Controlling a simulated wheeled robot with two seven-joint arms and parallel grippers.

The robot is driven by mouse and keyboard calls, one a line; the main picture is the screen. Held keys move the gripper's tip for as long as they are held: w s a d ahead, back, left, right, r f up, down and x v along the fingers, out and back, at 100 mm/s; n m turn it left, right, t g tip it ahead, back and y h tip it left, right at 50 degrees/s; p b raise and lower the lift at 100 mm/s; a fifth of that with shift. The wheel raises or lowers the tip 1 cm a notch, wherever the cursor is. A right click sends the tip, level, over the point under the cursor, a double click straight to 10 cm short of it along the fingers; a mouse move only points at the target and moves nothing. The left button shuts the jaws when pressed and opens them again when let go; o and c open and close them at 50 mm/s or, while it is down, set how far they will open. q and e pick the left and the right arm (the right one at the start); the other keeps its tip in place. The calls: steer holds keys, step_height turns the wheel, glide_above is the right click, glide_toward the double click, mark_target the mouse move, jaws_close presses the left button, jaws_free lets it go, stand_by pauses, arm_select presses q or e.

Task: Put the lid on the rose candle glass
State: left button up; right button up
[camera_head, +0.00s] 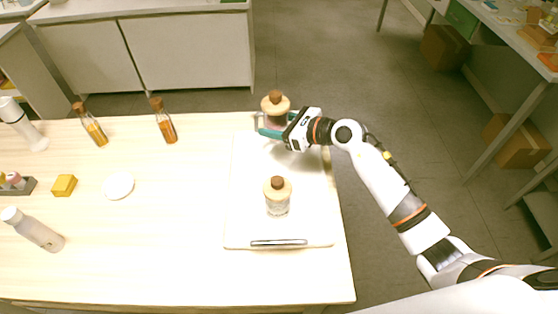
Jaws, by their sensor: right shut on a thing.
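The rose candle glass (275,121) is at the back edge of the white tray (245,215), near the table's far edge, and its pinkish body is partly hidden. A pale wooden lid (275,105) with a dark brown knob sits at its top; I cannot tell how well it is seated. My right gripper (273,126) reaches in from the right, its teal fingers on either side of the glass body, shut on it. A second glass (277,206), clear with a similar lid on, stands upright in the tray's middle. My left gripper is not in view.
A dark pen-like item (279,242) lies at the tray's front. Two amber bottles (165,121) (91,125), a white round dish (118,186), a yellow block (64,186), and white bottles (34,229) (23,124) stand left. The table's front middle is clear.

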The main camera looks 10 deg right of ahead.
glide_above(276, 160)
step_height(276, 160, down, 6)
steer(key=shift+f, duration=0.1)
stand_by(0.3)
steer(key=shift+f+b, duration=0.45)
steer(key=shift+f, duration=1.4)
steer(key=shift+f, duration=0.2)
steer(key=o, duration=1.5)
